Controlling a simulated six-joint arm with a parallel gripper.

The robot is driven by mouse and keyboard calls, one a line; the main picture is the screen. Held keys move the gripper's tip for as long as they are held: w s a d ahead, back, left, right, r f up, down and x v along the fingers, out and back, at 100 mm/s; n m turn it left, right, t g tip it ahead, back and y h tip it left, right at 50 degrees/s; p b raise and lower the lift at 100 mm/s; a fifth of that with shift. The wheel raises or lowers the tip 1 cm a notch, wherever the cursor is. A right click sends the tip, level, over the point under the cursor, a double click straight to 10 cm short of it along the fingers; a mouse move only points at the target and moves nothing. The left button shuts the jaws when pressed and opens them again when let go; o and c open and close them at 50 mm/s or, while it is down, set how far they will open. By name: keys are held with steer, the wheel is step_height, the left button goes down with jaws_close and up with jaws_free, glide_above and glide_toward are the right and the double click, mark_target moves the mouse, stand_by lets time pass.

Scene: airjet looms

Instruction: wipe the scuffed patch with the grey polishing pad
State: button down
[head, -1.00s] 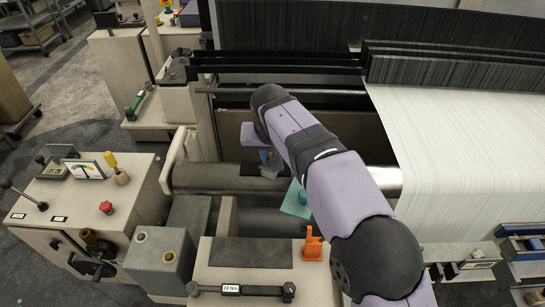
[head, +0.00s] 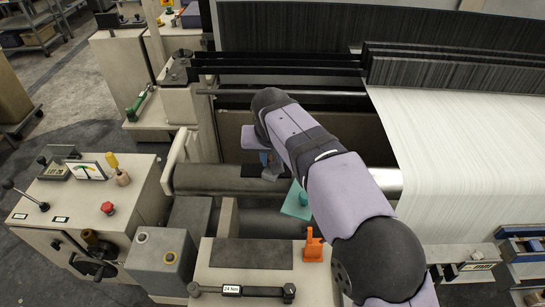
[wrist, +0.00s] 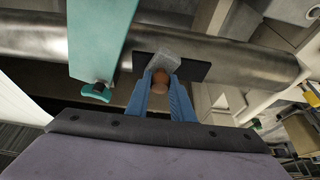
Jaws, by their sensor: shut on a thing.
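My gripper (wrist: 165,90) has blue fingers shut on the brown knob (wrist: 160,80) of the grey polishing pad (wrist: 158,53). The pad lies over a dark rectangular patch (wrist: 195,71) on the metal roller, and the patch's right part shows beyond it in the wrist view. Whether the pad presses on the surface I cannot tell. In the head view my gripper (head: 266,160) reaches down to the roller, with the pad (head: 270,175) at the right end of the dark patch (head: 252,170). My arm hides part of the roller there.
A teal plate (head: 296,201) hangs just right of the pad, close to my gripper in the wrist view (wrist: 100,40). The roller (head: 205,180) runs left to right. White cloth (head: 460,150) spreads at right. An orange bracket (head: 313,247) stands in front.

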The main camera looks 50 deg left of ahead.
steer(key=shift+w+a+r+p, duration=0.1)
steer(key=shift+w+a+p, duration=0.85)
steer(key=shift+p, duration=1.35)
steer(key=shift+w+a+f+p, duration=0.15)
steer(key=shift+f+p, duration=0.05)
steer(key=shift+p, duration=0.15)
steer(key=shift+r+p, duration=2.8)
steer(key=shift+r, duration=0.2)
steer(key=shift+r, duration=0.1)
step_height(320, 180, up, 3)
steer(key=p, duration=0.2)
steer(key=shift+p, duration=0.35)
steer(key=shift+w, duration=0.1)
